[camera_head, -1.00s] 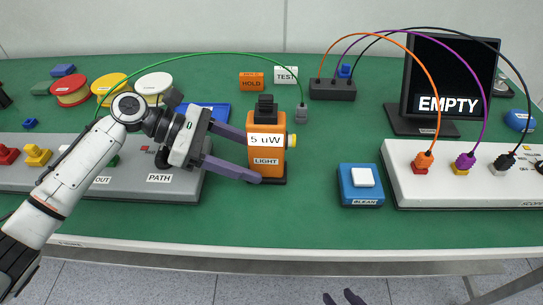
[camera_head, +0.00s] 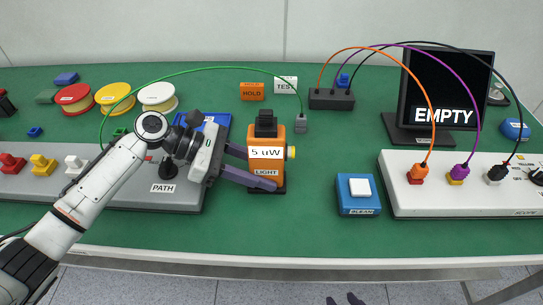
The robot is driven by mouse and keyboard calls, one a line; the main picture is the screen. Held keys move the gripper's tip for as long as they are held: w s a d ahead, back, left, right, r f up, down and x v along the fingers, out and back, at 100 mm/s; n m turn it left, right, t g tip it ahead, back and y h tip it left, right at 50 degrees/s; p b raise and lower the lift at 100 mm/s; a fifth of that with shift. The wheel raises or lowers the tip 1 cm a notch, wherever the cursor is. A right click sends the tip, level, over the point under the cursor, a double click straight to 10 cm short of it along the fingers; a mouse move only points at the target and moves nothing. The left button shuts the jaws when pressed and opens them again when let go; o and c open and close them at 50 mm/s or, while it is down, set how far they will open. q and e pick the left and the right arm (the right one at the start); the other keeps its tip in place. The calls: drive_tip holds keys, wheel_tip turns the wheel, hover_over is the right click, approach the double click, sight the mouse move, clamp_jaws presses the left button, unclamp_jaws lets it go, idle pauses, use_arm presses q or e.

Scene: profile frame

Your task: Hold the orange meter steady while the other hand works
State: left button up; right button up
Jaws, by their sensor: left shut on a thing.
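The orange meter (camera_head: 267,158) stands upright on the green table, with a "5 uW" display, a "LIGHT" label, a black top and a yellow knob on its right side. My left gripper (camera_head: 266,167) reaches in from the left and is shut on the meter, its purple fingers at the meter's sides. The far finger is partly hidden behind the meter. My right gripper is not in view.
A blue "CLEAN" box (camera_head: 358,195) stands right of the meter. A grey plug (camera_head: 300,124) on a green cable and the "HOLD" (camera_head: 252,91) and "TEST" (camera_head: 285,85) blocks are behind. A white panel (camera_head: 440,200) with cables and an "EMPTY" screen (camera_head: 447,88) stand right.

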drive_tip(key=shift+a, duration=0.1)
idle(0.4)
clamp_jaws()
idle(1.5)
